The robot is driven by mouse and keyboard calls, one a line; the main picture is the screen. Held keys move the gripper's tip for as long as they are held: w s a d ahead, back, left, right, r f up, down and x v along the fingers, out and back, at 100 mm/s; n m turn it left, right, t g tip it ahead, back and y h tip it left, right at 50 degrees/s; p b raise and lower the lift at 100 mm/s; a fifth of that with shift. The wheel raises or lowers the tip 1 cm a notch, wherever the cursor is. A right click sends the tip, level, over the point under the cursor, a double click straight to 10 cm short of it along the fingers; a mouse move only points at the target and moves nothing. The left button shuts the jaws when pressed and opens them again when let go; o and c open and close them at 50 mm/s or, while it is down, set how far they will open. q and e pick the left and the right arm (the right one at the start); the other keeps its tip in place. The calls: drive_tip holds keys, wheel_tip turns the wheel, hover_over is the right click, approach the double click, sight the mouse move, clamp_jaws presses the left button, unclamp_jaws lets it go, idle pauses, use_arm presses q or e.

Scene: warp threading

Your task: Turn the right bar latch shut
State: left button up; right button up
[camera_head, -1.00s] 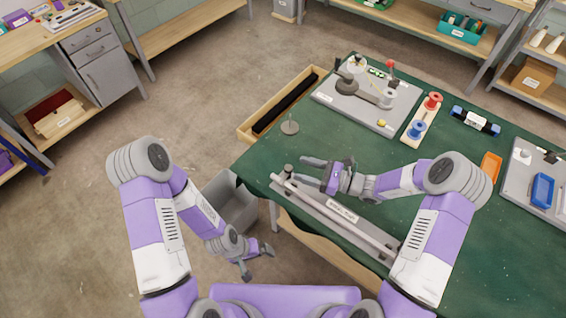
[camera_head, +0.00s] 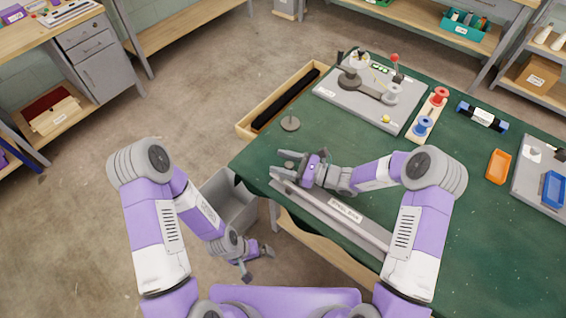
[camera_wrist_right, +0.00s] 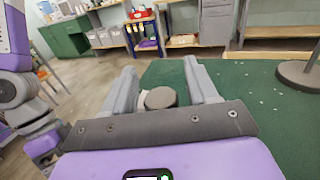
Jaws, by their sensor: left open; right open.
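A long grey bar fixture with a white label (camera_head: 345,210) lies along the near edge of the green table. A round grey knob (camera_wrist_right: 160,97), apparently a bar latch, sits between the fingers in the right wrist view. I cannot tell from the pictures whether it is turned open or shut. My right gripper (camera_head: 279,164) is open at the bar's left end, its fingers on either side of the knob without clearly gripping it. The bar's other end is hidden behind my right arm. My left gripper (camera_head: 257,262) is open and empty, low beside the table.
A grey bin (camera_head: 228,203) stands under the table's left corner. A grey board with a lever (camera_head: 345,105), a spool rack (camera_head: 427,118) and an orange tray (camera_head: 498,166) lie farther back.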

drive_tip(key=c, duration=1)
drive_tip(key=shift+o, duration=0.2)
drive_tip(key=shift+w+d+m+t+h, duration=0.1)
drive_tip(key=shift+m+t+h, duration=0.4)
drive_tip(key=shift+m+t, duration=0.45)
drive_tip(key=o, duration=1)
drive_tip(key=shift+c, duration=0.2)
drive_tip(key=shift+d, duration=0.1)
drive_tip(key=p+v, duration=0.1)
drive_tip(key=v, duration=0.6)
drive_tip(key=shift+d+p, duration=0.1)
drive_tip(key=shift+p, duration=0.2)
